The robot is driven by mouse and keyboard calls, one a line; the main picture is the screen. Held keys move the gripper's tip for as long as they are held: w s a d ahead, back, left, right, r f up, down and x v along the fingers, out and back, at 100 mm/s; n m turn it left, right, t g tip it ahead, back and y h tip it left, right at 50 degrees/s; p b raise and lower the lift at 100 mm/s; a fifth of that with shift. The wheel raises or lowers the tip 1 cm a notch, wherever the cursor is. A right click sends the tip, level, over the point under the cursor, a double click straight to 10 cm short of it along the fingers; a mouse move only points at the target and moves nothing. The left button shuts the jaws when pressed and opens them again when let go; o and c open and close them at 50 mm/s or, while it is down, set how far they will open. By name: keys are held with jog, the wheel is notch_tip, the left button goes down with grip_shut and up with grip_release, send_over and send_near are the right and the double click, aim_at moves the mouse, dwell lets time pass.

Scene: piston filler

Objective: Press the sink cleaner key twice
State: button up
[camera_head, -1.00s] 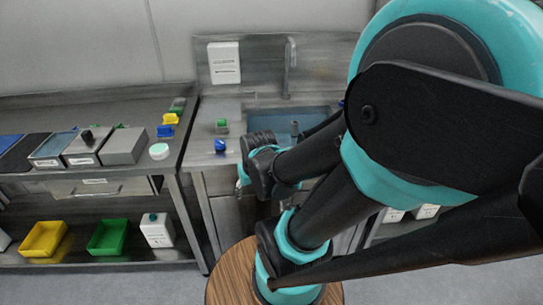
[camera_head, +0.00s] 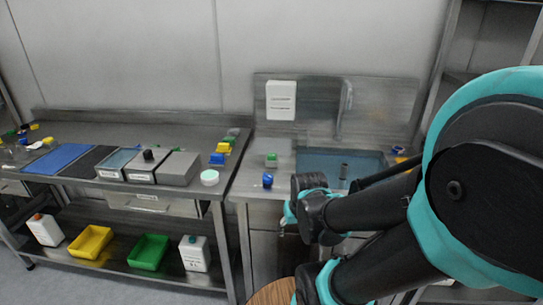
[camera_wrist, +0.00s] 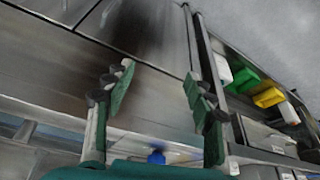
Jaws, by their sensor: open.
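No key can be told apart as the sink cleaner key at this size. The sink (camera_head: 335,163) is set in a steel counter in the head view, with a tall upright fitting (camera_head: 343,108) behind it. A white panel with dark print (camera_head: 281,101) hangs on the backsplash; its print is unreadable. A small blue item (camera_head: 267,180) and a green one (camera_head: 271,160) sit on the counter left of the sink. In the wrist view my gripper (camera_wrist: 158,75) is open and empty, its green-padded fingers wide apart before steel cabinet fronts. In the head view my arm hides the sink's front.
A steel bench (camera_head: 225,165) stands left of the sink, bearing boxes and small bins. Its lower shelf holds a yellow bin (camera_head: 90,242), a green bin (camera_head: 148,251) and white bottles. A round wooden top (camera_head: 275,293) is low in front. A steel rack stands at right.

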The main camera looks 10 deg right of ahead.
grip_shut()
dwell(1.4)
